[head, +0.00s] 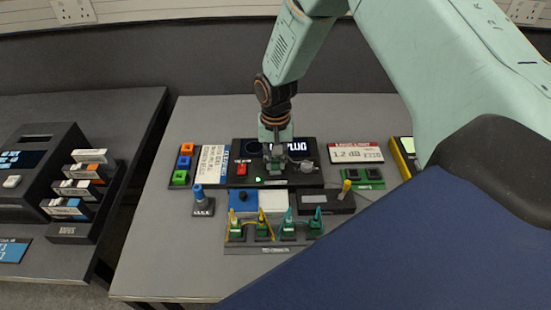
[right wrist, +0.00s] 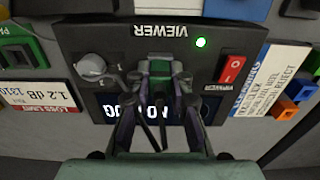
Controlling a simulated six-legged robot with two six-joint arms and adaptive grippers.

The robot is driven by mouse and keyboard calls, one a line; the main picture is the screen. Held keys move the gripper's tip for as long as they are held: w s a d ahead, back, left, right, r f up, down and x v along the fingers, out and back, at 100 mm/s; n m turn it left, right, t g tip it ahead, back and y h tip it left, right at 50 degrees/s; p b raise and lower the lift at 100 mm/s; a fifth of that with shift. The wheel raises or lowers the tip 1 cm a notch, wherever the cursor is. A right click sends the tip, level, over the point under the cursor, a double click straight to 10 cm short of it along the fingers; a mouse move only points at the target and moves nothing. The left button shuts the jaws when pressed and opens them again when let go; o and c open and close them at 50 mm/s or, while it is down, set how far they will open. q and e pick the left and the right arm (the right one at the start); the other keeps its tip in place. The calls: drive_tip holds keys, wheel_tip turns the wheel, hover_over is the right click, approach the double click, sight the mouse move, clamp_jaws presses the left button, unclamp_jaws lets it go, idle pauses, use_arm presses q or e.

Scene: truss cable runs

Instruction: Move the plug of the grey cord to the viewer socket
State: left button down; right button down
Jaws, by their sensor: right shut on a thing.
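The viewer (head: 240,181) is a black box with a dark screen, a red switch, a grey knob and a lit green lamp; it also shows in the right wrist view (right wrist: 118,33). My right gripper (head: 274,168) is over the middle of the viewer. No grey cord shows clearly. My left gripper is not in view.
A rack (head: 290,247) with several yellow and teal-tipped plugs stands in front of the viewer. A loss-limit sign (head: 355,151) is at right. The front left of the table (head: 170,260) is clear.

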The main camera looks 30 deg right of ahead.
idle(0.3)
drive_tip(key=c, duration=1.1)
unclamp_jaws()
drive_tip(key=shift+c, duration=0.2)
drive_tip(key=shift+p, duration=0.35)
drive_tip(key=shift+r+p, duration=2.3)
drive_tip(key=shift+r, duration=0.2)
wheel_tip(320, 180, up, 4)
drive_tip(key=p, duration=0.4)
drive_tip(key=shift+w+f, duration=0.1)
